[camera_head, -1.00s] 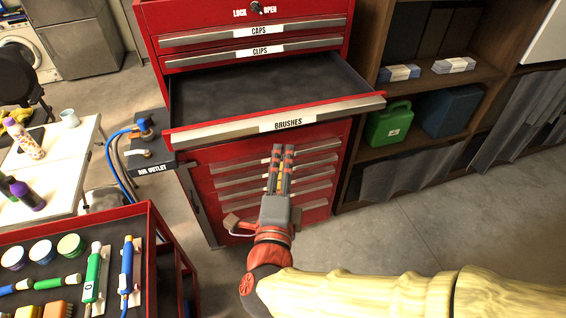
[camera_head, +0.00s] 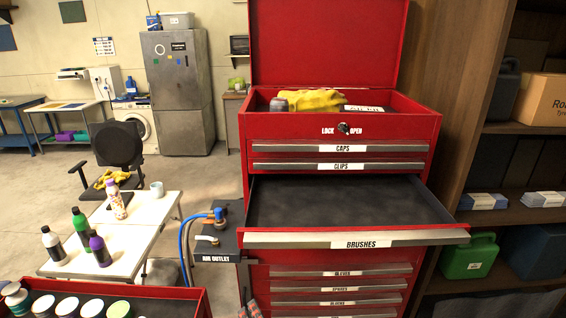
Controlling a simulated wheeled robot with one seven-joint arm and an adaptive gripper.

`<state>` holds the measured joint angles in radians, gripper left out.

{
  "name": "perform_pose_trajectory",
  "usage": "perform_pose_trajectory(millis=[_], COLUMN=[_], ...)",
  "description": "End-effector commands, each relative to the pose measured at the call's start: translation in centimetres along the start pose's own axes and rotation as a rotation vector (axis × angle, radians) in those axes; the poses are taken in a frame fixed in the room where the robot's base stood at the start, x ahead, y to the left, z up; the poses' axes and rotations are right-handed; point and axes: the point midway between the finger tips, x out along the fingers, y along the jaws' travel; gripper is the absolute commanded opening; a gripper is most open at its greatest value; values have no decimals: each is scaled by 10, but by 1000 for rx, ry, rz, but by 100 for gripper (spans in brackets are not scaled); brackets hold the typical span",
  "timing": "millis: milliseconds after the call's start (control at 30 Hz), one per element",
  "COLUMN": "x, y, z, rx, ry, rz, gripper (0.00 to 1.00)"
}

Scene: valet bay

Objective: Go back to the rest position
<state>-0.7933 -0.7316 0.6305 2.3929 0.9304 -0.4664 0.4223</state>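Only the fingertips of my gripper (camera_head: 249,309) show, at the bottom edge in front of the red tool cabinet (camera_head: 256,130). The red and dark tips are close together and look shut, with nothing visible between them. The rest of my gripper and my arm are out of view. The BRUSHES drawer (camera_head: 300,239) of the cabinet is pulled out above and to the right of the fingertips. Its dark bottom (camera_head: 340,200) looks empty. The CAPS drawer (camera_head: 290,148) and CLIPS drawer (camera_head: 290,167) above it are closed.
The air outlet box (camera_head: 225,245) with blue hose stands left of the cabinet. A white table (camera_head: 150,215) with bottles is further left. A red tray (camera_head: 185,296) with several round tins is at bottom left. A wooden shelf (camera_head: 500,128) with a green can (camera_head: 468,257) stands right.

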Motion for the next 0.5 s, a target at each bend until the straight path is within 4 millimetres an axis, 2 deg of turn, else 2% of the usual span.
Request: perform_pose_trajectory(millis=[100,233,367,467,500], x=[-12,-34,-64,-90,-102], y=[-3,8,31,55,65], z=[33,53,49,30,17], rx=[-184,-401,-614,-763,-815], ry=[-187,-366,-509,-594,-619], rz=[16,51,118,200,242], gripper=[33,33,33,33,33])
